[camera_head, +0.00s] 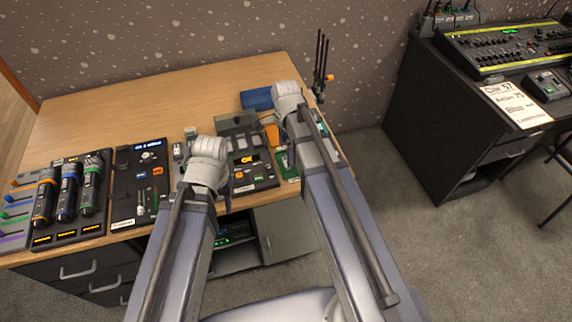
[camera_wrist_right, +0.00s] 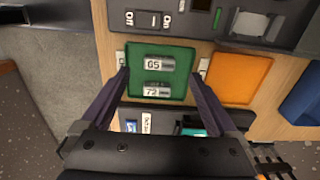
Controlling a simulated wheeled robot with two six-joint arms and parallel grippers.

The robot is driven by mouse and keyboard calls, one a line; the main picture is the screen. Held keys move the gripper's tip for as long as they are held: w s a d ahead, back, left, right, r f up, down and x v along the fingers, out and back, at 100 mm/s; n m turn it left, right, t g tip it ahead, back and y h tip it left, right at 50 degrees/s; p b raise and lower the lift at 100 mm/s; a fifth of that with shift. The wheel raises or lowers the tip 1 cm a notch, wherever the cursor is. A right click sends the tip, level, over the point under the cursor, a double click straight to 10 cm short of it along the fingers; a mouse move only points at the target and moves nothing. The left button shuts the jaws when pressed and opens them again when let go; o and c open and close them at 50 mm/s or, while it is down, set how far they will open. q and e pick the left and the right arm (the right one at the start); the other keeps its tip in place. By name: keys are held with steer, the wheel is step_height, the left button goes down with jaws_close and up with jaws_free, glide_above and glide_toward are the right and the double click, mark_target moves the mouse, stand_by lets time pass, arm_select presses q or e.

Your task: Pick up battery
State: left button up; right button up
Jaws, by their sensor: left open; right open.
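An orange tray (camera_wrist_right: 240,79) adjoins the green one. A dark panel with an On/Off switch (camera_wrist_right: 147,19) lies beside them. A blue box (camera_head: 257,98) is at the back. The desk's back left (camera_head: 110,110) is clear.

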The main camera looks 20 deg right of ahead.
step_height(320, 180, down, 5)
steer(key=b, duration=0.4)
steer(key=shift+r, duration=0.1)
steer(key=c, duration=1.4)
steer(key=shift+c, duration=0.2)
steer(key=shift+r, duration=0.1)
